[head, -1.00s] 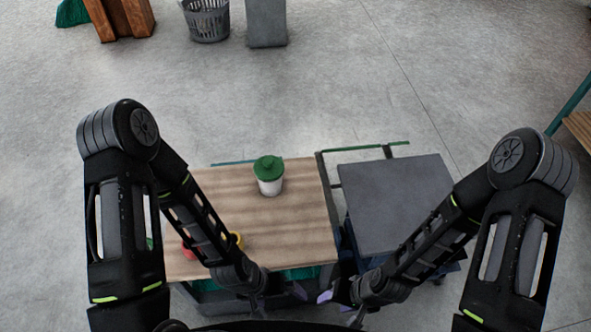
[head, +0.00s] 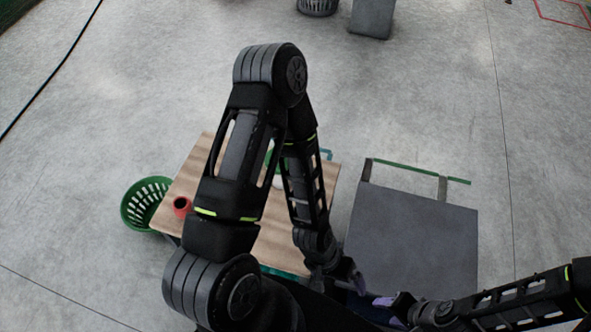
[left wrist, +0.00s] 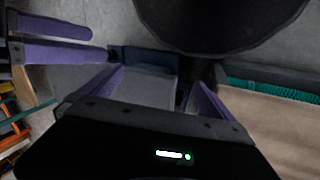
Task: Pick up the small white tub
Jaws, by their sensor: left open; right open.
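The small white tub (head: 279,181) with a green lid stands on the wood-topped table (head: 204,157). Only slivers of it show in the head view, because my left arm is in front of it. My left gripper (head: 355,279) is open and empty, low by the table's near right corner and away from the tub. Its purple fingers show in the left wrist view (left wrist: 158,78), and the tub does not. My right gripper (head: 392,303) is open and empty, close to the right of the left one. Its purple fingers also show in the left wrist view (left wrist: 60,39).
A red container (head: 181,207) is on the table's left side. A green basket (head: 133,211) stands on the floor beside it. A grey-topped table (head: 415,235) stands to the right with a bare top. A grey basket (head: 317,6) and grey block (head: 372,17) are far back on open floor.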

